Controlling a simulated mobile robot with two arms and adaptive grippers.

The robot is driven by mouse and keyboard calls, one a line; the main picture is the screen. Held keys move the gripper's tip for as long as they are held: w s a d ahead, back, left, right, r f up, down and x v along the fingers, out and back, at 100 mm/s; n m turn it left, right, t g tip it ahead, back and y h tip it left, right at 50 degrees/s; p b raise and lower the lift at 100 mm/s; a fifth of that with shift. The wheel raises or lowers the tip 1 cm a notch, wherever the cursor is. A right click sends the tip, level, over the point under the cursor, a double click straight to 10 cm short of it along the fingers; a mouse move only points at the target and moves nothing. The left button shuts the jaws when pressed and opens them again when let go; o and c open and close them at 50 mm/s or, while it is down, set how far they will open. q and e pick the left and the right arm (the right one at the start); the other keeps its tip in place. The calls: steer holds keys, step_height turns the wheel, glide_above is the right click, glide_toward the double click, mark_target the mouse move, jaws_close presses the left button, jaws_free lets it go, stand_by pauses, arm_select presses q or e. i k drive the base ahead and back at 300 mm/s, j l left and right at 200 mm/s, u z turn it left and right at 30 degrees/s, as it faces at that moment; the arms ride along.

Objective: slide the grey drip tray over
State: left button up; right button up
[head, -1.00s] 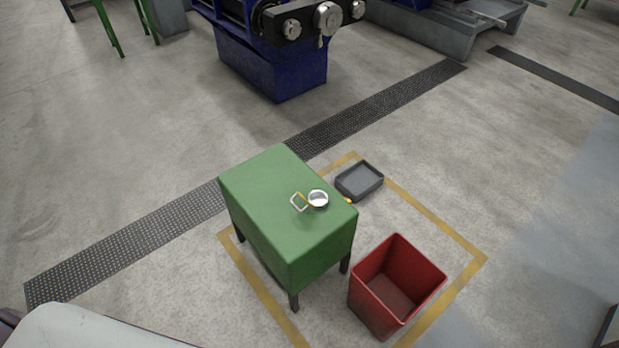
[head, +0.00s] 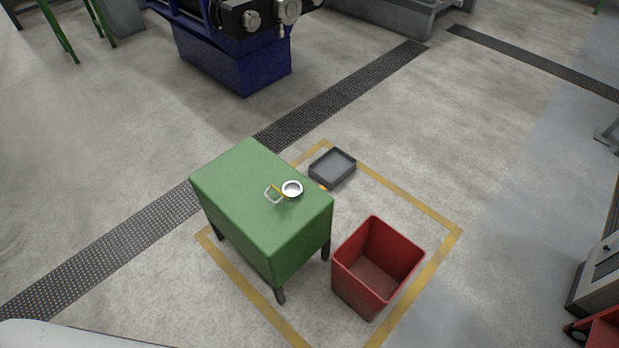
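The grey drip tray (head: 332,181) lies flat on the floor, just beyond the far right side of the green table (head: 245,190). It looks empty. It sits inside the yellow floor marking, near its far corner. A small yellow-orange thing (head: 323,187) shows between the table edge and the tray; I cannot tell what it is. Neither of my grippers is in view.
A red open bin (head: 375,268) stands on the floor right of the table. A silver round dish (head: 292,189) and a small metal frame (head: 272,194) lie on the tabletop. A blue machine (head: 235,62) stands behind.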

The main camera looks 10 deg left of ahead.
mark_target(330, 169)
steer(key=l+z, duration=0.15)
steer(key=l, duration=0.15)
steer(key=i+l+z, duration=0.6)
steer(key=i+l, duration=0.15)
steer(key=l, duration=0.15)
steer(key=i+l+z, duration=0.45)
steer(key=i+u, duration=0.3)
steer(key=i, duration=0.2)
steer(key=i+l+u, duration=0.1)
steer(key=i+u, duration=0.2)
steer(key=i, duration=0.15)
steer(key=i+l+u, duration=0.2)
steer(key=i+u, duration=0.15)
steer(key=i+l, duration=0.05)
steer(key=i, duration=0.05)
